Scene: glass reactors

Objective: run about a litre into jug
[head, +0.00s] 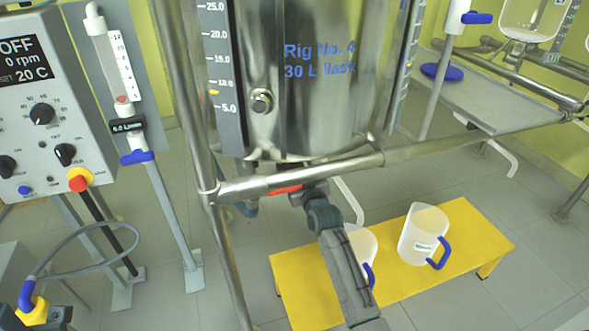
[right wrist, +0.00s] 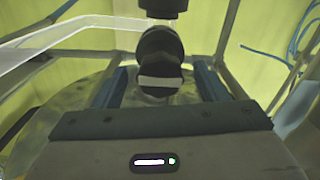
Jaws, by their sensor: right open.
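The steel vessel marked "Rig No. 4" (head: 305,85) hangs in its frame at top centre. Under it a red valve handle (head: 286,190) shows in the head view. My right gripper (head: 308,197) is at this valve, its arm rising from below. In the right wrist view its open fingers (right wrist: 160,85) stand either side of a dark round valve part (right wrist: 160,58); I cannot tell whether they touch it. A pale outlet tube (head: 349,200) bends down over a white jug (head: 362,243), partly hidden by my arm. A second jug (head: 422,236) stands to its right. My left gripper is out of view.
The jugs stand on a low yellow bench (head: 480,243). A steel frame rail (head: 300,178) crosses just above my right gripper. A control box (head: 40,110) reads OFF, 0 rpm, 20 C. A flowmeter stand (head: 165,200) is at left. A grey tray (head: 500,100) is at right.

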